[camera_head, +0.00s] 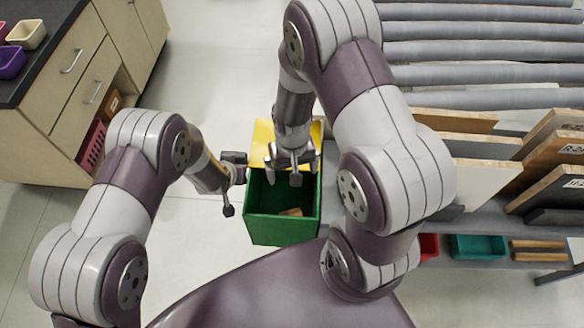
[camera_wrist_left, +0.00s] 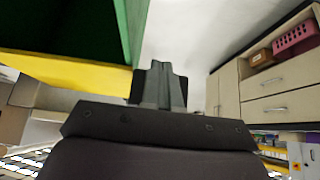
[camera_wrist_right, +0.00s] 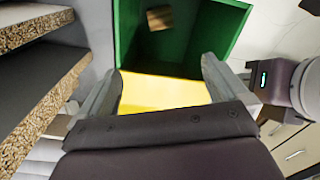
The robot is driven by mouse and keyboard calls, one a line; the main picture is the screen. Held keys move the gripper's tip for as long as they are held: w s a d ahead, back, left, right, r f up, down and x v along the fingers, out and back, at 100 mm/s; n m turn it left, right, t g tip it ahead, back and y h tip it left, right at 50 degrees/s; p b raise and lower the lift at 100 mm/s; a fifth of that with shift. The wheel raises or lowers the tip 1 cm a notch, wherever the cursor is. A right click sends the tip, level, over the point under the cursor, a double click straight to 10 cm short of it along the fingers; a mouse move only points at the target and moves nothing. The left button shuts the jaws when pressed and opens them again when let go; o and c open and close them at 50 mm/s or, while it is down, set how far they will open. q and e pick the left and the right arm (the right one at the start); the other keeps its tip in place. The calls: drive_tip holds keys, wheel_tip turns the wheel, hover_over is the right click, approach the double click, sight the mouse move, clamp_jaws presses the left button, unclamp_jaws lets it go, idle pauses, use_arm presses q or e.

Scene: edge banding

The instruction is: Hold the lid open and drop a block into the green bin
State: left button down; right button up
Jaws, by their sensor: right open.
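The green bin (camera_head: 283,218) stands on the floor in front of me, its yellow lid (camera_head: 262,140) swung up at the far side. A brown wooden block (camera_head: 292,212) lies inside on the bin's floor; it also shows in the right wrist view (camera_wrist_right: 159,18). My right gripper (camera_head: 293,160) is open and empty, above the bin near the lid. My left gripper (camera_head: 240,165) is at the left of the bin, beside the lid's hinge area. In the left wrist view its fingers (camera_wrist_left: 160,85) are together with nothing visible between them, close to the yellow lid (camera_wrist_left: 70,72); contact is unclear.
A shelf rack with wooden boards (camera_head: 475,180) stands right of the bin, with a teal tray (camera_head: 478,246) low on it. Grey rollers (camera_head: 480,50) lie at the back right. A cabinet (camera_head: 75,95) stands at left. Floor left of the bin is clear.

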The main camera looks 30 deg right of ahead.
use_arm(q)
drive_tip(key=shift+w+d+r, duration=0.1)
drive_tip(key=shift+w, duration=0.05)
use_arm(e)
drive_tip(key=shift+r, duration=0.15)
wheel_tip(320, 180, up, 12)
idle(0.6)
